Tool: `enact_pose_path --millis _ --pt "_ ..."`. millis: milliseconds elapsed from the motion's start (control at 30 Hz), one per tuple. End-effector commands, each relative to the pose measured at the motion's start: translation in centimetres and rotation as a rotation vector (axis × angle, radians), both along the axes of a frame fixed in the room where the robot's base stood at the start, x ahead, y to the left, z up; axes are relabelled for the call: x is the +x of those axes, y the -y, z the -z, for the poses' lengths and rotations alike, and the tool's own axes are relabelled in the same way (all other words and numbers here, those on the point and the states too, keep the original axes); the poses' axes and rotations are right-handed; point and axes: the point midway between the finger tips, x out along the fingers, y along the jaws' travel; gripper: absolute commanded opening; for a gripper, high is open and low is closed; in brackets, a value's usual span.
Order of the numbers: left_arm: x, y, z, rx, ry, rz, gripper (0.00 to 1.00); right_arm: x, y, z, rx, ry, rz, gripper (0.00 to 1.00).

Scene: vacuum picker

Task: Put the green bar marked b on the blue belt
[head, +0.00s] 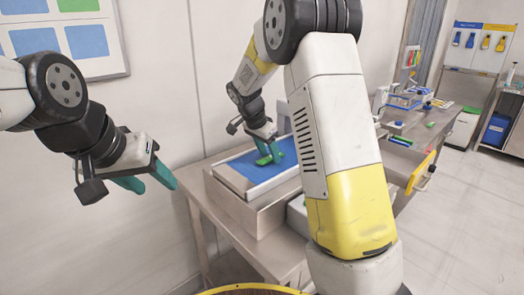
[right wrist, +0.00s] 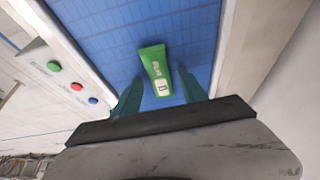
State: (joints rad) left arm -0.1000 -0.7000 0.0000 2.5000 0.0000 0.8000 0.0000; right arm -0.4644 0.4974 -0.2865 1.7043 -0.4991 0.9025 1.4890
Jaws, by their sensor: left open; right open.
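A green bar (right wrist: 153,62) with a white label lies on the blue belt (right wrist: 95,35); the mark on the label is too small to read surely. In the head view the bar (head: 264,160) shows on the belt (head: 250,173), partly hidden by my right gripper (head: 270,150). My right gripper, also in the right wrist view (right wrist: 160,75), is open, with its teal fingers on either side of the bar's near end and gaps beside it. My left gripper (head: 150,181) is open and empty in the air, left of the belt.
The belt unit stands on a table (head: 225,228) against the wall. Green, red (right wrist: 76,86) and blue buttons line its frame. Behind my right arm are an open yellow-fronted drawer (head: 421,175) and a cluttered desk. Floor on the right is clear.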

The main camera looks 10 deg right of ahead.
Motion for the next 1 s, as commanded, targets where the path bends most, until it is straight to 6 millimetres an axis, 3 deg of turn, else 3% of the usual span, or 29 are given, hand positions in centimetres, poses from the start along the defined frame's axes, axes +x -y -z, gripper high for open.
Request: enact_pose_path --millis 267,600,800,1000 --pt "0.0 0.0 0.0 0.000 0.000 0.000 0.50 -0.3 -0.6 -1.9 0.001 0.004 -0.002 0.50" --pt "0.0 0.0 0.0 0.000 0.000 0.000 0.50 -1.8 -2.9 -8.5 0.001 0.003 -0.002 0.50" --pt "0.0 0.0 0.0 0.000 0.000 0.000 0.50 -2.4 -3.7 -10.8 0.001 0.001 0.000 0.50" --pt "0.0 0.0 0.0 0.000 0.000 0.000 0.50 -4.2 -2.7 -12.2 0.040 -0.015 -0.057 0.50"
